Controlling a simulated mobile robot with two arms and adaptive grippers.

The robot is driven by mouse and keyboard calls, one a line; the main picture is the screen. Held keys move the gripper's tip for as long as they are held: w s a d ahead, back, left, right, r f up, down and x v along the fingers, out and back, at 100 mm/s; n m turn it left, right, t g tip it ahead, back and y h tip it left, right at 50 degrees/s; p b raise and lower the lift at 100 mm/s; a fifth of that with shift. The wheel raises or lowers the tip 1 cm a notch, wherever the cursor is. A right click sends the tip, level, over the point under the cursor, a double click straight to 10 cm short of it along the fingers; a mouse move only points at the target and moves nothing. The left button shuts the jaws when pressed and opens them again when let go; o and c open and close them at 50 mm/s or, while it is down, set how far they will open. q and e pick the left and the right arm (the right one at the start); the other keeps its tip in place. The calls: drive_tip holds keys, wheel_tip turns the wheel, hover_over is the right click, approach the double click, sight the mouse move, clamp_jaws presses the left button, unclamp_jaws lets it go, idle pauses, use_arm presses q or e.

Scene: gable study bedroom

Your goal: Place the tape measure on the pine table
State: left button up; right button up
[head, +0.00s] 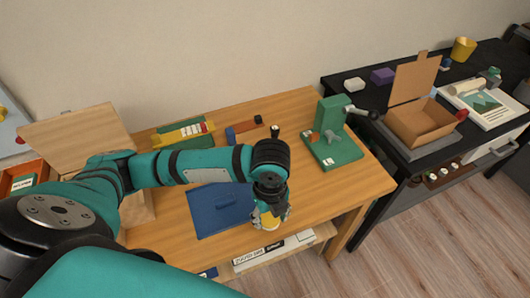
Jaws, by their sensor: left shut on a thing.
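My left gripper (270,217) points down at the front edge of the pine table (318,196). It is shut on a small yellow thing (270,222), which looks like the tape measure. The fingers cover most of it, and I cannot tell whether it touches the tabletop. My right gripper is not in view.
A blue mat (215,212) lies left of the gripper. A green press-like tool (332,135) stands at the table's right end, and a yellow-green tray (183,133) lies at the back. A black desk (440,148) with an open cardboard box (418,120) stands right. Bare wood shows between mat and tool.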

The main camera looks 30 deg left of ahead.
use_arm(q)
drive_tip(key=w, duration=0.6)
drive_tip(key=shift+w+d+f, duration=0.15)
drive_tip(key=shift+w+d, duration=0.05)
drive_tip(key=shift+d, duration=0.1)
hover_over(298, 191)
drive_tip(key=s, duration=0.1)
drive_tip(key=shift+s+f+p, duration=0.1)
drive_tip(key=shift+f+p, duration=0.3)
drive_tip(key=shift+w, duration=0.55)
wheel_tip(298, 191, down, 3)
drive_tip(key=shift+f, duration=0.35)
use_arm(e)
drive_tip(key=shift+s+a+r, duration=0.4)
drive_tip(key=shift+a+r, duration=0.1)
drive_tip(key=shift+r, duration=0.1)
use_arm(q)
drive_tip(key=shift+f, duration=0.15)
drive_tip(key=o, duration=0.9)
drive_tip(key=shift+o, duration=1.2)
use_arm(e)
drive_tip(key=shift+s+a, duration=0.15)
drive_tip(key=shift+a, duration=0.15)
